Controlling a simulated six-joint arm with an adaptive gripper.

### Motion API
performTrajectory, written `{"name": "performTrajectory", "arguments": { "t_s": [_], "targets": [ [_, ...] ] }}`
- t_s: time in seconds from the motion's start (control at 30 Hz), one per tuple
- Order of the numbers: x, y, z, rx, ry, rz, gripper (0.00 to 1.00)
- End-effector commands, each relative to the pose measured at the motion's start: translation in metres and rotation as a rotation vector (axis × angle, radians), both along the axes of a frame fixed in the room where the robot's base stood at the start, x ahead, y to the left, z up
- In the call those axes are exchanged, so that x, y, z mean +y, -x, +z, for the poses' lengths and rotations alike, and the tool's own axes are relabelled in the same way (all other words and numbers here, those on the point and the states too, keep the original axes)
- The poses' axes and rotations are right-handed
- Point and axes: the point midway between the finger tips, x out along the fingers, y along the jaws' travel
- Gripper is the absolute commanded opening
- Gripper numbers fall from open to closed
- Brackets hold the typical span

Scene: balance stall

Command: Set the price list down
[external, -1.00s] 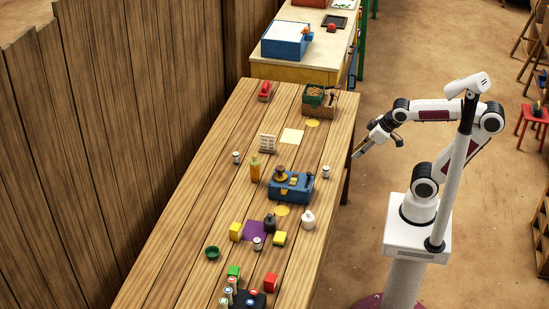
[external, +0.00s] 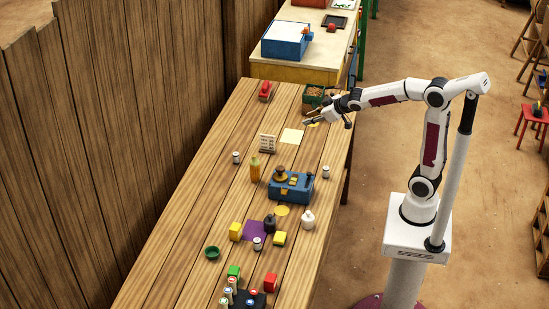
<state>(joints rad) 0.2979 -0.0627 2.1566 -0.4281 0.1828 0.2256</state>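The price list (external: 267,143) is a small pale board with dark lines on it. It stands upright on the wooden table, left of a pale yellow square (external: 292,136) lying flat. My gripper (external: 305,122) is over the table, up and to the right of the price list and apart from it in the picture. I see nothing held in it. Its fingers are too small here to tell whether they are open or shut.
A blue scale-like box (external: 290,187), an orange bottle (external: 255,169) and small jars stand nearer on the table (external: 190,215). A red object (external: 265,92) lies at the back left. A crate (external: 313,95) is partly hidden behind my arm.

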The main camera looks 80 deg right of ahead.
Motion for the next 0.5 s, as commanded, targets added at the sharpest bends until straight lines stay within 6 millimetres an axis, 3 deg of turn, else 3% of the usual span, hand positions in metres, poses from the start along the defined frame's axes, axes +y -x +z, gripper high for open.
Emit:
{"name": "performTrajectory", "arguments": {
  "t_s": [0.5],
  "targets": [
    [-0.072,-0.088,-0.041,-0.111,0.029,0.04,0.25]
  ]
}}
